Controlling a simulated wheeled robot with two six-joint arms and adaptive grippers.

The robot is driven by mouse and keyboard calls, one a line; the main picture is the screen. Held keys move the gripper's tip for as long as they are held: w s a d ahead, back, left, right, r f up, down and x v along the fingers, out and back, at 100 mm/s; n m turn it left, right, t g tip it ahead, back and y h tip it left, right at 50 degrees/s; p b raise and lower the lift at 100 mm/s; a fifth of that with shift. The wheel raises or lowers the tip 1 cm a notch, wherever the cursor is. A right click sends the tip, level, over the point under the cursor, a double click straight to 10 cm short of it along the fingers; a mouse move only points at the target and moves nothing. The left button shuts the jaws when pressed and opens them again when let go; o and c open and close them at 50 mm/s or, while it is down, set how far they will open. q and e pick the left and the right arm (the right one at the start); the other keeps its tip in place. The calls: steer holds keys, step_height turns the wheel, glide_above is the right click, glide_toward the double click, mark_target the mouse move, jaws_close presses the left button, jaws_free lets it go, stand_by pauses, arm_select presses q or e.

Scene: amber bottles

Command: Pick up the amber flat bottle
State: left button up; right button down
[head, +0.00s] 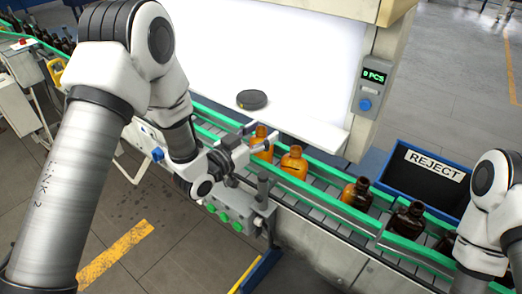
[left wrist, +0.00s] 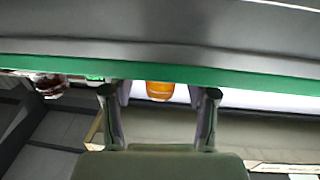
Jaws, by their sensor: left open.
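An orange-amber bottle (head: 262,143) stands on the conveyor, partly hidden by my left gripper (head: 256,139). A second orange-amber bottle (head: 293,163) with sloping shoulders stands just right of it. I cannot tell for sure which one is the flat bottle. My left gripper is open, its fingers at the near green rail beside the first bottle. In the left wrist view an orange bottle (left wrist: 160,90) shows between the two open fingers, partly covered by a green rail; contact is not visible. My right gripper is out of view.
Darker brown bottles (head: 408,219) stand further right on the conveyor (head: 325,190), between green rails. Behind it are a blue REJECT bin (head: 393,178), a white lit panel (head: 285,60), a counter display (head: 374,76) and a black disc (head: 252,99). A control box (head: 235,208) sits below my left gripper.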

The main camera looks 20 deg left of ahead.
arm_select(q)
steer(key=shift+w+d+f, duration=0.1)
steer(key=shift+w+f, duration=0.05)
steer(key=shift+w, duration=0.1)
steer(key=shift+s, duration=0.1)
jaws_close()
